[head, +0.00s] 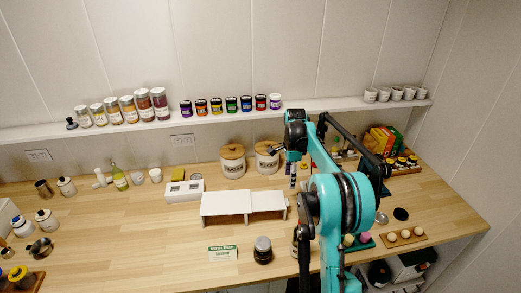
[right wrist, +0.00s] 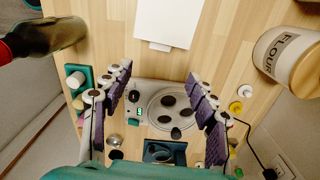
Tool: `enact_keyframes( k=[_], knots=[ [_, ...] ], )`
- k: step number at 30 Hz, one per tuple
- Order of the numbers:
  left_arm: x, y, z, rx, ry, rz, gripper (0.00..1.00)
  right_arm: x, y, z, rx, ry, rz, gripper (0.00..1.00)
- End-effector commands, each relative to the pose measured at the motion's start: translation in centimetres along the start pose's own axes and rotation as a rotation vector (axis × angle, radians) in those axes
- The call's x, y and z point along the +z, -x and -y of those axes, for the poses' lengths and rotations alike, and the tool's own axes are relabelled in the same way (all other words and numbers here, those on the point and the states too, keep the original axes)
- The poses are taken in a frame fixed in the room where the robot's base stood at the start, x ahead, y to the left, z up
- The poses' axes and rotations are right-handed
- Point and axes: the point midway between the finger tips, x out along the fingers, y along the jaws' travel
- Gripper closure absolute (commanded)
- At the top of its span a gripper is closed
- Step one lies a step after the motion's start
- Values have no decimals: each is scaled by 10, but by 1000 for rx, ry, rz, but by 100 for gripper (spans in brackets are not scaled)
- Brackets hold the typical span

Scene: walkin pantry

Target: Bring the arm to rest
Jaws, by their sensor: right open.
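My right arm (head: 340,205), teal and black, rises over the right half of the wooden counter in the head view. It hides most of its own gripper there. In the right wrist view my right gripper (right wrist: 158,78) is open, its two purple-padded fingers wide apart with nothing gripped between them. Below the fingers is a grey scale-like device (right wrist: 150,108) with a round plate and several dark discs on it. My left gripper is not in view.
A white low shelf (head: 225,203) stands left of the arm. Lidded canisters (head: 232,160) stand behind it; one, the flour canister (right wrist: 287,58), shows in the wrist view. A dark jar (head: 263,250) and green sign (head: 223,253) are in front.

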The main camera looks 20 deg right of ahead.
Motion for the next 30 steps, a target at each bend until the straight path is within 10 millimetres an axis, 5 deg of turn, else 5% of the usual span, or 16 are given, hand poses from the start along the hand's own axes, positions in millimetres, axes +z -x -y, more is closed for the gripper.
enact_keyframes(
  k=[7,11,21,30],
  knots=[
    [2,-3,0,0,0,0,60,7,5,-7,-15,48,-1,41],
    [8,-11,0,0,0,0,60,29,21,-32,-67,209,-7,41],
    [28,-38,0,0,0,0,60,93,43,-150,-276,849,-87,41],
    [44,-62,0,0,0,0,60,122,4,-265,-453,1399,-236,41]
  ],
)
